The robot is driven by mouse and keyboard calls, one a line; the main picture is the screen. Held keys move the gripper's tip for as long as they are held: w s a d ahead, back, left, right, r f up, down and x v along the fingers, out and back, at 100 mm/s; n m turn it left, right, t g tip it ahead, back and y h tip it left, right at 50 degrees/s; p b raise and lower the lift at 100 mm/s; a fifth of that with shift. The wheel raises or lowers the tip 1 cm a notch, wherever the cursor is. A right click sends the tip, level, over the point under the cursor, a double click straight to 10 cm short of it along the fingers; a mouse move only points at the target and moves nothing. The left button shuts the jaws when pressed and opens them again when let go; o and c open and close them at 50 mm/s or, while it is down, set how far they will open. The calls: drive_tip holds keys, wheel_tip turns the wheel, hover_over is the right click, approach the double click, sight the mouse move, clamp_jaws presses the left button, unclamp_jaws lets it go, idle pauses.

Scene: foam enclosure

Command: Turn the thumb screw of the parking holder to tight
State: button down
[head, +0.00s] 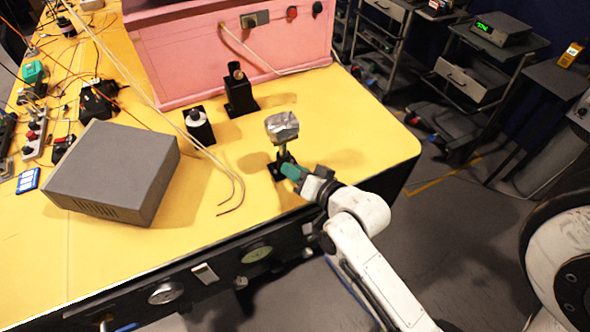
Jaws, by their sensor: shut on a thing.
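A small black holder (274,170) stands on the yellow tabletop near its front right part. Its upright post carries a silver, foil-like block (282,126) at the top. My gripper (289,170), with green fingers, comes from the lower right and meets the holder low on the post, below the silver block. The fingers are shut at the place of the thumb screw. The screw itself is hidden by the fingers, so its turn cannot be seen. Which holder is the parking holder is not marked in the picture.
Two other black holders stand behind, a taller one (240,93) and a shorter one (199,126). A grey box (115,172) sits to the left, with thin bent rods (230,182) between. A pink foam enclosure (230,50) stands at the back. The table's right corner is clear.

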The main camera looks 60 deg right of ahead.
drive_tip(key=shift+d+f+m+t+y+b, duration=0.15)
drive_tip(key=shift+m+t+y+b, duration=0.55)
drive_tip(key=shift+m, duration=0.9)
drive_tip(key=c, duration=0.9)
unclamp_jaws()
drive_tip(key=shift+s+b, duration=0.15)
drive_tip(key=shift+b, duration=0.15)
drive_tip(key=shift+a+f+b+v, duration=0.1)
drive_tip(key=shift+b+v, duration=0.6)
drive_tip(key=shift+v, duration=1.95)
drive_tip(key=shift+a+f+b+v, duration=0.1)
drive_tip(key=shift+b+v, duration=0.55)
drive_tip(key=shift+v, duration=2.05)
